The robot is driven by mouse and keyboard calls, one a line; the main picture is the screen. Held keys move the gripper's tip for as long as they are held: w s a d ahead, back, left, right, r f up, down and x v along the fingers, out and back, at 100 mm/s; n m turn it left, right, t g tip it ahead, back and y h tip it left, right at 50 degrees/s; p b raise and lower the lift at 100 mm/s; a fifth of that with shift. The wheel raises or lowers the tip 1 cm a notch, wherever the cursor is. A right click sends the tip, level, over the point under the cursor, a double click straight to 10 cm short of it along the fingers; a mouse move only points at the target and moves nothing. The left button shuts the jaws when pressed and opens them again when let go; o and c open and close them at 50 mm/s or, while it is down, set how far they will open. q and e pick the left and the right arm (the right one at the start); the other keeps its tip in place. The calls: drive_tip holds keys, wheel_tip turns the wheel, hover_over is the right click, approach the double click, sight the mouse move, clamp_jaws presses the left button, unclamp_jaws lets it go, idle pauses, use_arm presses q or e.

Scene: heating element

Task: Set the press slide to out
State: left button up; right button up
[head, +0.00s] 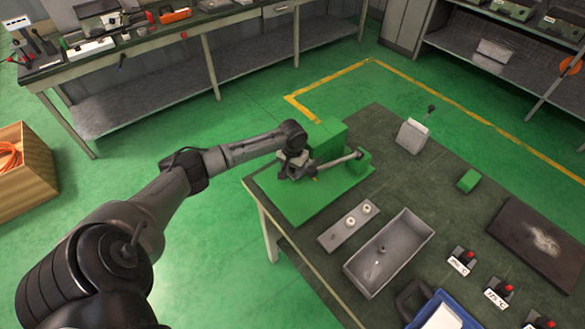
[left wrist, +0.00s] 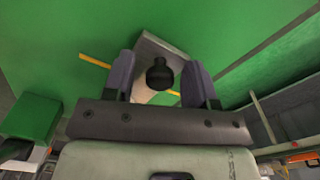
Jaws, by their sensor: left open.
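The green press (head: 290,203) sits at the table's left corner, with a green block (head: 328,136) behind and a smaller green block (head: 364,160) at right.
A grey box with a black-knobbed lever (head: 411,136) stands behind right. A metal plate with two studs (head: 350,224) and a grey tray (head: 389,253) lie in front of the press. Small red-topped units and a blue tray (head: 443,309) are at front right.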

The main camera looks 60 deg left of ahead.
use_arm(q)
drive_tip(key=c, duration=0.5)
clamp_jaws()
